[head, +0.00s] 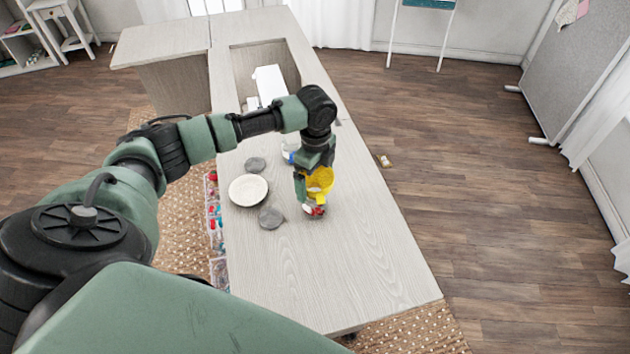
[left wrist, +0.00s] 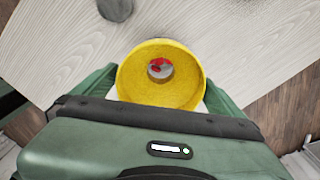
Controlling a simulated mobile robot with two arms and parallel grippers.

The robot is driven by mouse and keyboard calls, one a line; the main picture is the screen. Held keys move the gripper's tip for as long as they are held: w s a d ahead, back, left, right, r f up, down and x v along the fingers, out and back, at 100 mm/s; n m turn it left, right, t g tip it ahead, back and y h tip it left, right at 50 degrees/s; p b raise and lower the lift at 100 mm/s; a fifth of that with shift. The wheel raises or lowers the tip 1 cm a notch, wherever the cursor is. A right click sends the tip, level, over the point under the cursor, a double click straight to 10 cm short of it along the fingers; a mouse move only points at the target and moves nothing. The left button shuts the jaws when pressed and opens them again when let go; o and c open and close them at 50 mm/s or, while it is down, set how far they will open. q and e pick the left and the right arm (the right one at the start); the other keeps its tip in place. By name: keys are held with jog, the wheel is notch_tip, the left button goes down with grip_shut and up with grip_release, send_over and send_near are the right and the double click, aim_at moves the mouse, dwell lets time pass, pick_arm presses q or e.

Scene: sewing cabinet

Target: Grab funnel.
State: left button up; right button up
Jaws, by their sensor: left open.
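The yellow funnel (head: 320,180) is at my left gripper, above the light wood table (head: 350,260). In the left wrist view the funnel (left wrist: 130,82) shows its wide round mouth toward the camera, with red and grey seen through its middle. My left gripper (head: 313,192) is open, pointing down, with a green finger on either side of the funnel. A small red and white thing (head: 314,210) shows just below the funnel.
A white bowl (head: 248,190) and grey round pieces (head: 255,164) (head: 271,217) lie left of the gripper. A clear and blue container (head: 290,152) stands close behind it. A white machine (head: 269,84) sits in the cabinet recess. The table's front part is clear.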

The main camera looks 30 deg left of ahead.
pick_arm(q)
jog(key=c, duration=1)
jog(key=shift+c, duration=0.6)
jog(key=shift+r, duration=0.15)
pick_arm(e)
jog(key=shift+s+d+f, duration=0.1)
jog(key=shift+s, duration=0.7)
